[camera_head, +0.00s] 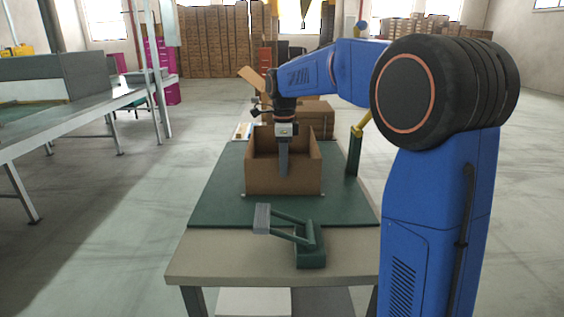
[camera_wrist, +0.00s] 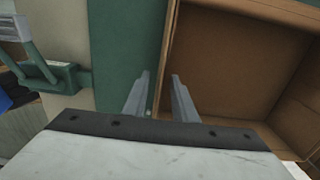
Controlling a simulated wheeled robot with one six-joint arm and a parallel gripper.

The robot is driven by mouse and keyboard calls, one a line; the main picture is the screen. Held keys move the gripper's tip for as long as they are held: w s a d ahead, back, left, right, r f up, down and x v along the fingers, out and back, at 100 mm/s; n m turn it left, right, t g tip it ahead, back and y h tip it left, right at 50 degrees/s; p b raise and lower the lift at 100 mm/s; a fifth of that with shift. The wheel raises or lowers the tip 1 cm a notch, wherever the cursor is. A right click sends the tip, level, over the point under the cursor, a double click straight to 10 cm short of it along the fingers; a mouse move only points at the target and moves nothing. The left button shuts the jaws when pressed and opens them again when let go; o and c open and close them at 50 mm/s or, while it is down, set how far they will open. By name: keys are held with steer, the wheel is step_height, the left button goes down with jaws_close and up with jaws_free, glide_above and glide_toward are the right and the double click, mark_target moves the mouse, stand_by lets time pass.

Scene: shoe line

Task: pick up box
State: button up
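An open, empty brown cardboard box (camera_head: 265,180) stands on the green mat (camera_head: 220,195) of the workbench. My gripper (camera_head: 283,174) points down at the near wall of the box, and one finger shows in front of that wall. In the wrist view my gripper (camera_wrist: 161,76) is open, with a gap between its two fingers. One finger is over the mat and the other over the inside of the box (camera_wrist: 230,60), with the wall's top edge between them. I cannot tell whether either finger touches the wall.
A green fixture with a grey pad (camera_head: 310,247) stands on the bench in front of the box. A green post with a yellow top (camera_head: 354,152) stands at the right. More cardboard (camera_head: 312,115) lies behind the box. A conveyor (camera_head: 70,115) runs at the left.

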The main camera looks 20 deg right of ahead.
mark_target(283, 194)
steer(key=shift+f, duration=3.7)
jaws_close()
